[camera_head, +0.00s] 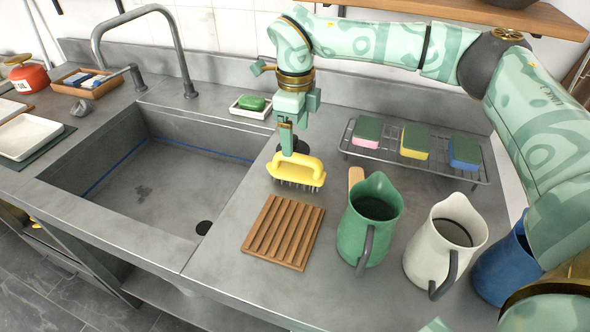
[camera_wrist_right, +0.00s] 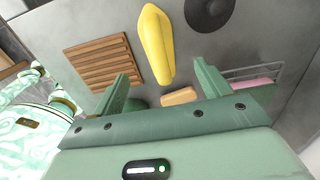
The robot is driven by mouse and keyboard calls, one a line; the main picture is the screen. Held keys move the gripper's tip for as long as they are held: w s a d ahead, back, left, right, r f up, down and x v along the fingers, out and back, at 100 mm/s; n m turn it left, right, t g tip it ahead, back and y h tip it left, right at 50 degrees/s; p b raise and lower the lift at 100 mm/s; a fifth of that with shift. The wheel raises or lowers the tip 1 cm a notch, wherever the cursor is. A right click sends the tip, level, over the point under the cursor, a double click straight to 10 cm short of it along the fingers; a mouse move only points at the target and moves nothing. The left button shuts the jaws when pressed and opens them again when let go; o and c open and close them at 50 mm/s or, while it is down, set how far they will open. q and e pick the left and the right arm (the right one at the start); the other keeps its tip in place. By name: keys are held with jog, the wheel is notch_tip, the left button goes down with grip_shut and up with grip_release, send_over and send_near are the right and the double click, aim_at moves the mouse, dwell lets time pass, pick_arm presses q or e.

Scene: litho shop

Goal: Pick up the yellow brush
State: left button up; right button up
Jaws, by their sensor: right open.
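The yellow brush (camera_head: 297,169) stands bristles down on the grey counter, right of the sink, with its handle on top. It also shows in the right wrist view (camera_wrist_right: 154,45), seen from above. My right gripper (camera_head: 287,146) points down at the brush handle, close to its left end in the head view. In the right wrist view, its two fingers are spread and the brush lies beyond the fingertips (camera_wrist_right: 160,80), with nothing between them. Whether a finger touches the handle cannot be told. My left gripper is not in view.
A wooden slatted rack (camera_head: 283,232) lies in front of the brush. Green (camera_head: 370,222), white (camera_head: 431,241) and blue (camera_head: 500,268) pitchers stand to the right. A wire rack (camera_head: 446,167) holds sponges behind them. The sink (camera_head: 160,180) is left; a soap dish (camera_head: 236,109) sits behind.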

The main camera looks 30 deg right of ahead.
aim_at(296, 155)
notch_tip(296, 155, down, 4)
jog(key=shift+w+r+b, duration=0.1)
jog(key=shift+r+b, duration=0.05)
jog(key=shift+b, duration=0.2)
jog(key=shift+f, duration=0.45)
jog(key=f, duration=0.1)
jog(key=f+b, duration=0.1)
jog(key=f, duration=0.1)
jog(key=f+b, duration=0.1)
jog(key=f, duration=0.1)
jog(key=shift+s+f, duration=0.1)
jog(key=shift+s, duration=0.15)
jog(key=c, duration=1.1)
jog(key=shift+r, duration=0.25)
